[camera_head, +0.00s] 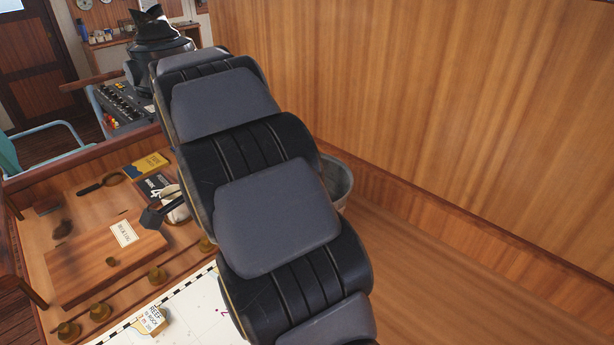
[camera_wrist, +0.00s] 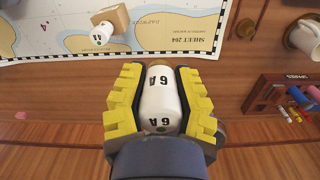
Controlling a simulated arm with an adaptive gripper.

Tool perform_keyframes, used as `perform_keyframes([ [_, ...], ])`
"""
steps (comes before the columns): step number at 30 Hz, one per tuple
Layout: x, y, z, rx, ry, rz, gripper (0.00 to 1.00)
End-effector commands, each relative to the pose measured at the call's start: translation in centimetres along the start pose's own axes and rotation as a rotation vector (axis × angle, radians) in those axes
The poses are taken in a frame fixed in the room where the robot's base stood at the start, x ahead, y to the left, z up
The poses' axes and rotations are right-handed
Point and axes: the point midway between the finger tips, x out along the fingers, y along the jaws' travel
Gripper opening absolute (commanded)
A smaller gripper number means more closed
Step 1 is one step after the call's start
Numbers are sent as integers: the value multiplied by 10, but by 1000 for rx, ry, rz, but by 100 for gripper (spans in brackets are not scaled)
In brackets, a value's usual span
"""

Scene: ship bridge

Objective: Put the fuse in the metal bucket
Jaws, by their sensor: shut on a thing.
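The fuse (camera_wrist: 160,100) is a white cylinder with black "6A" markings and a brass-coloured end. It shows in the wrist view, between the yellow ridged pads of my gripper (camera_wrist: 160,75). My gripper is shut on it. In the head view my arm covers the gripper and the fuse. The metal bucket (camera_head: 340,180) is grey and partly hidden behind my arm in the head view; only its right side and rim show. The bucket is not in the wrist view.
A chart (camera_wrist: 200,30) lies on the wooden table, with a small block (camera_wrist: 110,18) and a white cylinder (camera_wrist: 102,33) on it. A white mug (camera_wrist: 304,40) and a rack of coloured pieces (camera_wrist: 285,98) are at right. A wooden wall (camera_head: 450,100) rises behind.

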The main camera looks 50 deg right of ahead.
Motion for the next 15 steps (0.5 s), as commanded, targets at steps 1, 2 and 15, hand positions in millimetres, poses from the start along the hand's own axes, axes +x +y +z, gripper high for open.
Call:
perform_keyframes([
  [1,-1,-9,-2,8,0,-4,0],
  [2,-2,-14,-4,15,0,-3,0],
  [15,-9,-90,-79,252,0,-1,0],
])
